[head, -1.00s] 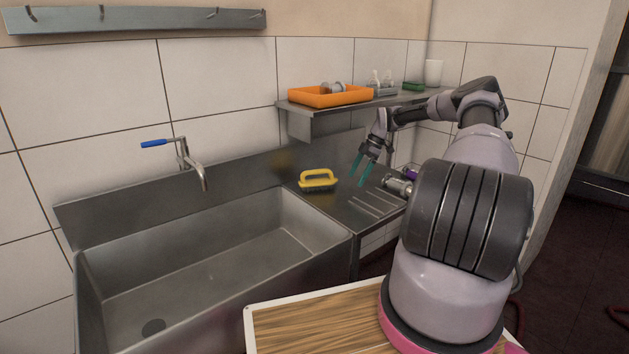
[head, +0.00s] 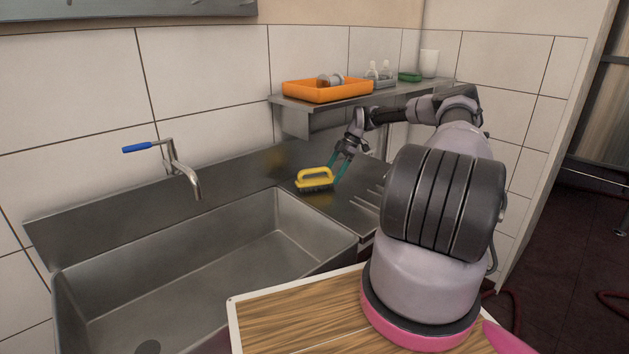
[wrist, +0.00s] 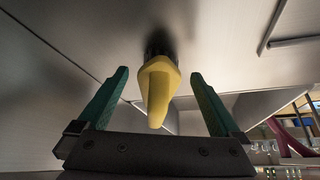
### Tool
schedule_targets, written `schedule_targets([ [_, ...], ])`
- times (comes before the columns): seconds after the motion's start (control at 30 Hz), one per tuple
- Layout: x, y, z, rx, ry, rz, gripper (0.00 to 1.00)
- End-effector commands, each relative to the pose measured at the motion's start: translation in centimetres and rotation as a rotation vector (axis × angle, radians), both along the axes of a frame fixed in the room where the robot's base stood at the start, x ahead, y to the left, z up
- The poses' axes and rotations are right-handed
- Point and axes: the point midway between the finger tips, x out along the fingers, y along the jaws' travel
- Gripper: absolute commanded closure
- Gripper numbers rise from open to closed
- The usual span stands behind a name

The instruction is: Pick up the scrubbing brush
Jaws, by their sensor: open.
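The scrubbing brush (head: 314,178) has a yellow loop handle and dark bristles. It sits on the steel drainboard right of the sink basin. My gripper (head: 341,167) is just to the right of the brush in the head view, with its teal fingers pointing down. In the wrist view my gripper (wrist: 157,95) is open, and the yellow brush handle (wrist: 157,90) shows between and beyond the two fingers. A gap shows on each side of the handle, and nothing is held. The bristles are mostly hidden behind the handle there.
A steel shelf (head: 300,103) above the drainboard carries an orange tray (head: 327,90), bottles (head: 379,72), a green item (head: 409,77) and a white cup (head: 429,63). The sink basin (head: 210,275) is empty at left. A blue-handled tap (head: 176,168) stands behind it.

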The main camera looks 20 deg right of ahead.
Motion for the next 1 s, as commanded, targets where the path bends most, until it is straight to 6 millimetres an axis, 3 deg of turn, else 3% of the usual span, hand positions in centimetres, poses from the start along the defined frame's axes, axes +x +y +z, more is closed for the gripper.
schedule_targets([
  [0.1,0.0,1.9,0.0,0.002,-0.001,0.002,0.00],
  [0.37,0.0,4.0,0.0,0.001,-0.001,0.001,0.00],
  [0.6,0.0,8.0,0.0,0.002,-0.001,0.003,0.00],
  [1.0,0.0,8.3,-1.0,0.000,0.000,-0.001,0.00],
])
